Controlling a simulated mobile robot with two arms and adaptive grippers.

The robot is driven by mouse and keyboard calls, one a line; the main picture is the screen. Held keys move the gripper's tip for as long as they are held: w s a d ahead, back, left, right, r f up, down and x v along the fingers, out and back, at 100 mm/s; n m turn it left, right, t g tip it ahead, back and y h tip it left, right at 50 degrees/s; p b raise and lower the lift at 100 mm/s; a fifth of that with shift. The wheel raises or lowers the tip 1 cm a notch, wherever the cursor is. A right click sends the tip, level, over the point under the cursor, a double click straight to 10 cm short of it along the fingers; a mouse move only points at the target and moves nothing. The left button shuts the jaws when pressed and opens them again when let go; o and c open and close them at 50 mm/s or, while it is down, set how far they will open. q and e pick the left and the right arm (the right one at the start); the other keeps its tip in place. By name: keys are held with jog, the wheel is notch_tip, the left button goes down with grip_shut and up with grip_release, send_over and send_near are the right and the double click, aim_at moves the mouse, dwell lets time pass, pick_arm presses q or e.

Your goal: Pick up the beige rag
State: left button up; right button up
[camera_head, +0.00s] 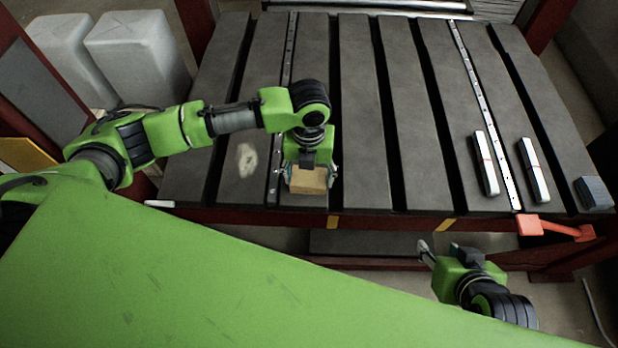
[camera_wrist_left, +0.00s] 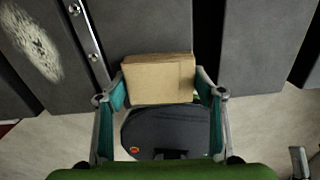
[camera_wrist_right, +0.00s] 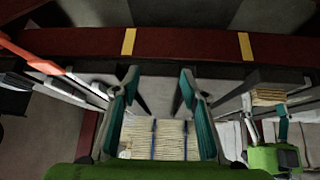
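The beige rag (camera_head: 308,180) looks like a small folded block at the front edge of the slatted table. It also shows in the left wrist view (camera_wrist_left: 158,80). My left gripper (camera_head: 309,172) points down over it, with one finger on either side. Its teal-padded fingers are open around the rag, close to its sides. I cannot tell whether they touch it. My right gripper (camera_head: 440,252) is in front of the table edge, low and away from the rag. In the right wrist view its fingers (camera_wrist_right: 160,85) stand apart with nothing held between them.
The dark table slats (camera_head: 365,120) have gaps between them. A pale stain (camera_head: 247,160) lies left of the rag. An orange bracket (camera_head: 555,229) sticks out at the front edge.

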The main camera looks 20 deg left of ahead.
aim_at(309, 176)
pick_arm(q)
jog(key=shift+r, duration=0.15)
pick_arm(e)
jog(key=shift+s, duration=0.1)
pick_arm(q)
notch_tip(309, 176, up, 3)
jog(key=shift+w+r+p, duration=0.1)
jog(key=shift+p, duration=0.8)
pick_arm(e)
jog(key=s+d+g+h+p, duration=0.15)
jog(key=s+g, duration=0.25)
jog(key=s, duration=0.4)
pick_arm(q)
jog(key=s+d+r+p, duration=0.3)
jog(key=s+d+r, duration=0.3)
jog(key=s+r, duration=0.3)
jog(key=shift+s+r, duration=0.25)
jog(key=shift+s, duration=1.65)
pick_arm(e)
jog(key=s+x, duration=0.1)
jog(key=x, duration=1)
jog(key=shift+s+f, duration=0.2)
jog(key=shift+f, duration=0.25)
pick_arm(q)
jog(key=shift+d, duration=0.1)
pick_arm(e)
jog(key=shift+y, duration=0.25)
pick_arm(q)
jog(key=shift+o, duration=0.6)
jog(key=shift+w+r, duration=0.1)
